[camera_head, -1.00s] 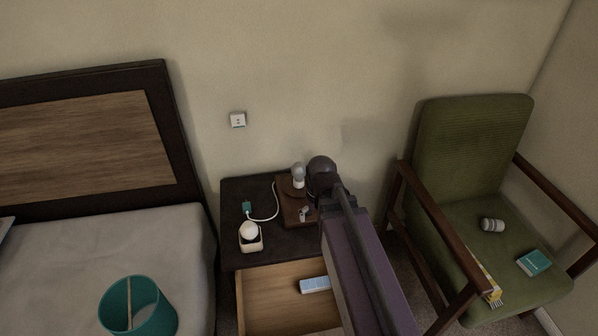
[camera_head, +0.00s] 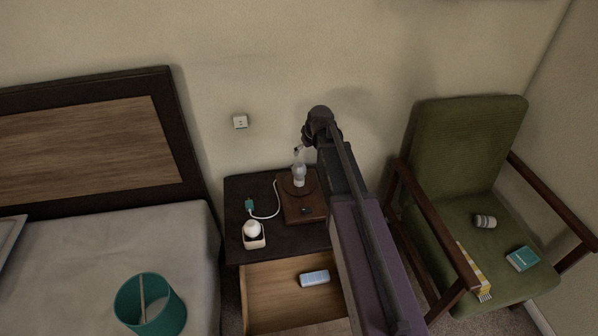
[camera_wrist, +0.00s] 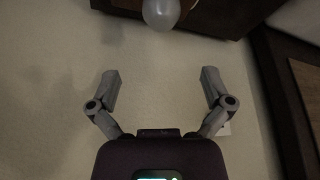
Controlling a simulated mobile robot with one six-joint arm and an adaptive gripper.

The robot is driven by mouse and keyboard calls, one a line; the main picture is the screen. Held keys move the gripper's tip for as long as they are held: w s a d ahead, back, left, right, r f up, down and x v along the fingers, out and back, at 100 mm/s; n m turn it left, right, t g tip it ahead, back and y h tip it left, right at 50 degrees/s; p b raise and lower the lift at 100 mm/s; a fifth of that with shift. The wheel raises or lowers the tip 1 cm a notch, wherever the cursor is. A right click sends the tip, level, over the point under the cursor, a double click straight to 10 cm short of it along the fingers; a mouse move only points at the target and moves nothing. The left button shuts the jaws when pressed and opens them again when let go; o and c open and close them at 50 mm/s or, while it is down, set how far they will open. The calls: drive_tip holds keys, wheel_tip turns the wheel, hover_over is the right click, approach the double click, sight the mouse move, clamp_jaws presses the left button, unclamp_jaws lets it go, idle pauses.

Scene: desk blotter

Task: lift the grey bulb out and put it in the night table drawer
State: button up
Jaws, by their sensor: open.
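The grey bulb (camera_head: 299,170) stands upright in a lamp with a wooden base (camera_head: 314,209) on the night table (camera_head: 245,185). In the wrist view the bulb (camera_wrist: 161,14) is at the top edge, beyond my fingertips. My gripper (camera_head: 299,149) is open and empty, just above the bulb in the head view. In the wrist view its two fingers (camera_wrist: 160,78) are spread wide with only wall between them. The night table drawer (camera_head: 262,290) is pulled open; my arm covers its right side.
A white bulb (camera_head: 252,229) sits in a small holder (camera_head: 254,242) on the night table. A green plug (camera_head: 249,204) with a white cord lies behind it. A pale blue box (camera_head: 314,278) lies in the drawer. The bed is left, a green armchair (camera_head: 465,150) right.

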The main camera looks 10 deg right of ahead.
sight(300, 165)
drive_tip(key=shift+f, duration=0.1)
drive_tip(key=b+x, duration=0.8)
drive_tip(key=shift+f, duration=0.25)
idle(0.4)
idle(0.4)
drive_tip(key=b+x, duration=0.3)
drive_tip(key=shift+s+f, duration=0.2)
drive_tip(key=shift+f, duration=0.05)
drive_tip(key=shift+b+x, duration=0.95)
drive_tip(key=shift+b, duration=0.05)
drive_tip(key=c, duration=0.8)
